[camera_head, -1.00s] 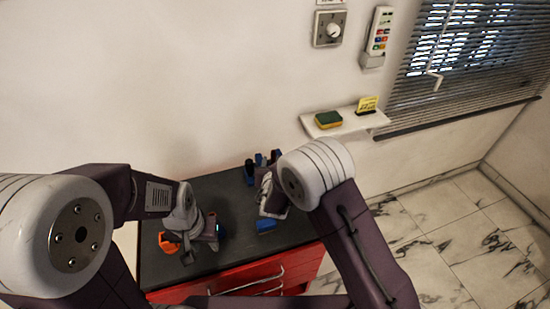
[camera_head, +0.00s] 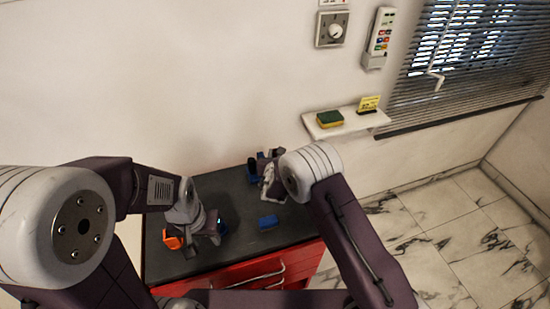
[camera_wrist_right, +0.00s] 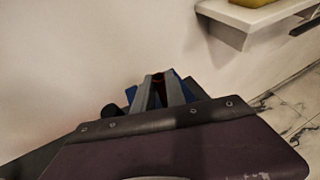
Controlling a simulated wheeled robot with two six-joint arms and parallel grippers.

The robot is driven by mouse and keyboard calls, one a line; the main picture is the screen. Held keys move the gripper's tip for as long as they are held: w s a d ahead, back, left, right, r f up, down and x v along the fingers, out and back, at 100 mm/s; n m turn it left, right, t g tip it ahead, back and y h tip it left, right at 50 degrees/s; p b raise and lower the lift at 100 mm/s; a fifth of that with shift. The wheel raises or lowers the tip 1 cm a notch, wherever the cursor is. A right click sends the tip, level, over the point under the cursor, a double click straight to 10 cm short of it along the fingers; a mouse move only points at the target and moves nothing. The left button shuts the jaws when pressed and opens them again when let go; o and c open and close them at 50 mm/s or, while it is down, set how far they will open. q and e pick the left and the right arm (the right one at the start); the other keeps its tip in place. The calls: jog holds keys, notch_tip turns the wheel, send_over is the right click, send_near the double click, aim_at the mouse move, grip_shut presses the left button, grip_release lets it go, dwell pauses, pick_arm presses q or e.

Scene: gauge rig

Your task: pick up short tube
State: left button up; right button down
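I cannot pick out the short tube for certain. My right gripper (camera_head: 268,179) is at the back right of the dark worktop, beside an upright blue-and-black holder (camera_head: 253,170). In the right wrist view its two grey fingers (camera_wrist_right: 160,92) stand close together with a narrow dark, reddish-brown strip between them. Whether that strip is a held thing or something behind is unclear. Blue parts show behind the fingers. My left gripper (camera_head: 208,236) is low over the worktop's left part, next to an orange thing (camera_head: 173,239). Its fingers are too small and covered to read.
A blue block (camera_head: 268,222) lies on the worktop (camera_head: 236,243) between the grippers. A red drawer cabinet (camera_head: 270,268) is below. A wall shelf (camera_head: 346,120) with a green-and-yellow sponge (camera_head: 330,118) is at the right. The worktop's front middle is clear.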

jog(key=r+b+v, duration=0.2)
jog(key=v, duration=1.4)
jog(key=shift+w, duration=0.4)
